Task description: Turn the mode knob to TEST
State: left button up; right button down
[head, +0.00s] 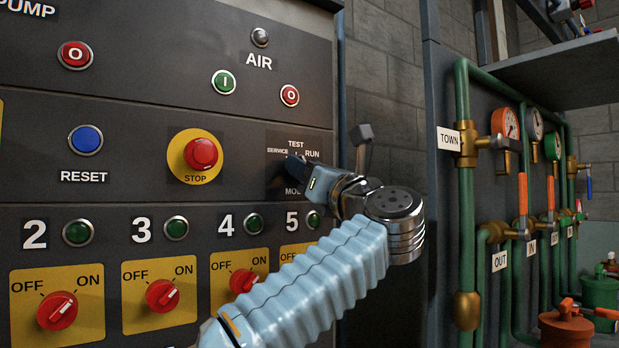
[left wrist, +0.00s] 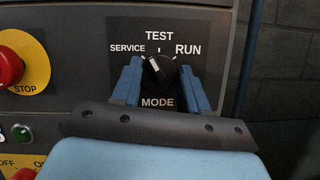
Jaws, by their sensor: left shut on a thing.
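The black mode knob (left wrist: 160,72) is on the dark panel, with SERVICE at its upper left, TEST above it and RUN at its upper right. Its white pointer mark leans up and slightly left, around between SERVICE and TEST; the exact setting is hard to tell. My left gripper (left wrist: 163,84) is shut on the knob, with one blue finger on each side. In the head view my left gripper (head: 294,172) hides most of the knob and part of the MODE label. My right gripper is not in view.
The red STOP button (head: 202,154) on its yellow disc is left of the knob. Indicator 5 (head: 313,219) and the red OFF/ON switches (head: 163,295) are below, near my left arm. Green pipes (head: 466,230) with gauges and valves stand at the right.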

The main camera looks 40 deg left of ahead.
pick_arm(q)
jog(key=shift+s+r+m+t+h+p, duration=0.1)
jog(key=shift+m+t+h, duration=0.35)
jog(key=shift+m, duration=0.9)
jog(key=shift+f+m+t+h+p, duration=0.25)
jog(key=shift+m+t, duration=0.35)
jog(key=shift+m, duration=0.7)
jog(key=shift+s+r+m+t+h, duration=0.1)
jog(key=shift+r+m+t+h, duration=0.3)
jog(key=shift+m, duration=0.95)
jog(key=shift+f+m+t, duration=0.2)
jog(key=shift+m+t, duration=0.05)
jog(key=shift+m, duration=0.05)
jog(key=o, duration=1.1)
jog(key=shift+c, duration=0.2)
jog(key=b+v, duration=0.3)
jog(key=v, duration=1)
jog(key=shift+s+d, duration=0.2)
jog(key=shift+d, duration=0.15)
